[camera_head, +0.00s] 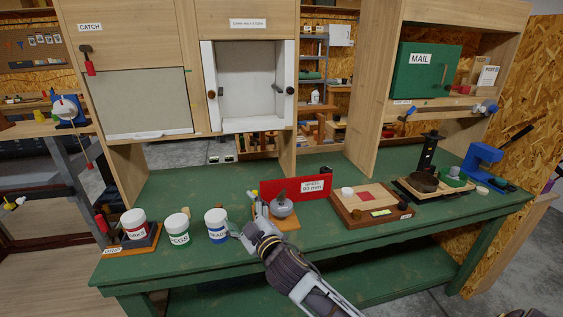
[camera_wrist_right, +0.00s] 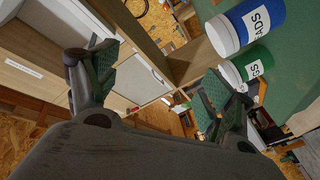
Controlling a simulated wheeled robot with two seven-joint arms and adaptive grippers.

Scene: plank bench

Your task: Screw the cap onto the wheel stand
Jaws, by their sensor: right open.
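A grey rounded piece with a dark upright tip (camera_head: 282,207) sits on a small wooden base (camera_head: 290,224) near the bench's front, before a red board (camera_head: 296,190) whose label reads 80 mm. It may be the wheel stand; I cannot tell for sure. A small white round piece (camera_head: 347,191) on a wooden board may be the cap. My right gripper (camera_head: 250,222) is just left of the grey piece and right of the blue jar. It is open with nothing between its fingers, as the right wrist view (camera_wrist_right: 155,88) shows. My left gripper is not in view.
White jars with red (camera_head: 134,224), green (camera_head: 178,229) and blue (camera_head: 217,225) bands stand left of my gripper. The wooden board (camera_head: 352,215) lies right, with a black stand (camera_head: 428,153) and blue device (camera_head: 482,160) beyond. The green bench (camera_head: 160,190) is clear behind the jars.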

